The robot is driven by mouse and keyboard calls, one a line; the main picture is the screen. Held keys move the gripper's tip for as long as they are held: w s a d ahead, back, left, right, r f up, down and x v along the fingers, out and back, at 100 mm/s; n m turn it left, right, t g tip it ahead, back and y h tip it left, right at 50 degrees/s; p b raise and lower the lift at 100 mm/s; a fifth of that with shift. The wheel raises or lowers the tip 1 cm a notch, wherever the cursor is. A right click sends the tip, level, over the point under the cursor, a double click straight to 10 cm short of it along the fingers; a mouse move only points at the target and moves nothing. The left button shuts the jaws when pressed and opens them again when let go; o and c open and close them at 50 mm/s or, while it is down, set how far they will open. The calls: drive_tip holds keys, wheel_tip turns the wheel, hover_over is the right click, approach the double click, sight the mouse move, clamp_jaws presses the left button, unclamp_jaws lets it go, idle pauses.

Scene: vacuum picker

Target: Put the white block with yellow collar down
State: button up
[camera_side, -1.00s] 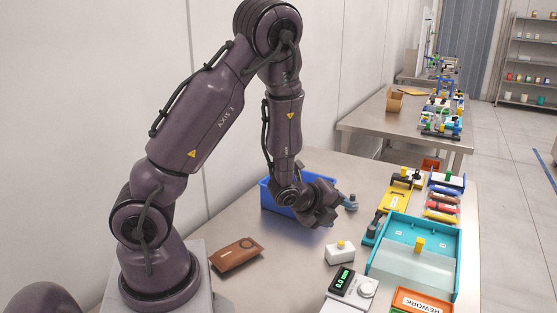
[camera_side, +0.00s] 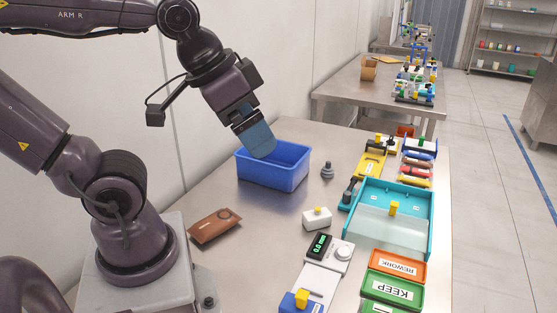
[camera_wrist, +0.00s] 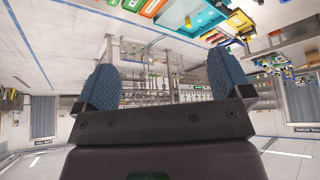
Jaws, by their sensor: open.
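The white block cannot be made out clearly in the wrist view.
A grey knobbed piece (camera_side: 327,171) stands right of the bin. A scale (camera_side: 332,252), a teal tray (camera_side: 428,235) and orange REWORK (camera_side: 398,265) and green KEEP (camera_side: 392,290) bins lie to the right. A brown pouch (camera_side: 214,226) lies at left. Bare table lies between pouch and scale.

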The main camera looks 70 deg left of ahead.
idle(0.3)
drive_tip(key=m+g, duration=0.6)
drive_tip(key=m, duration=1.2)
hover_over(318, 210)
wheel_tip(318, 210, down, 22)
drive_tip(key=f, duration=0.7)
drive_tip(key=shift+s+d+f, duration=0.1)
drive_tip(key=shift+d+f, duration=0.1)
drive_tip(key=shift+f, duration=0.15)
wheel_tip(318, 210, down, 5)
drive_tip(key=shift+a, duration=0.15)
